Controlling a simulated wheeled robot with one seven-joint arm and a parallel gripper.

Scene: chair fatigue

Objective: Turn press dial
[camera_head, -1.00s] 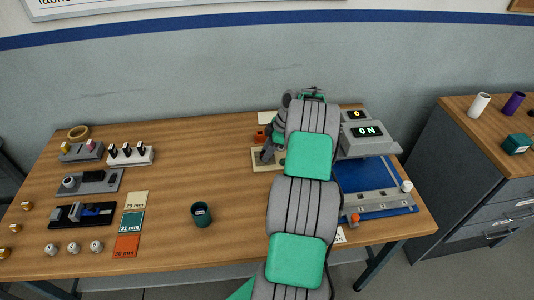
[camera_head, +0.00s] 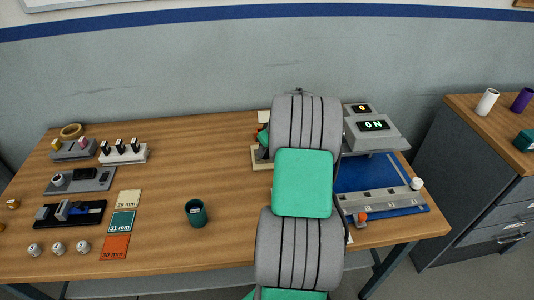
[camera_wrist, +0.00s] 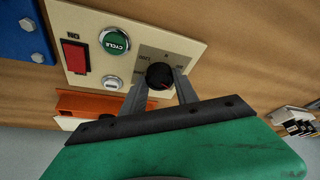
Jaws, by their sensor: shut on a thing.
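In the wrist view, a round black dial (camera_wrist: 159,75) sits on a grey marked plate at the right of a cream control panel (camera_wrist: 90,15). My gripper (camera_wrist: 161,88) is shut on the dial, one finger on each side. A red switch (camera_wrist: 74,57) and a green CYCLE button (camera_wrist: 114,41) are on the same panel. In the head view, my arm hides the gripper, the dial and most of the panel (camera_head: 259,160).
A blue plate (camera_head: 365,173) with a grey rail lies below the press. A dark green cup (camera_head: 196,212), coloured cards (camera_head: 122,222) and small fixtures (camera_head: 80,180) are on the left of the table. An orange block (camera_wrist: 90,103) lies close to my gripper.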

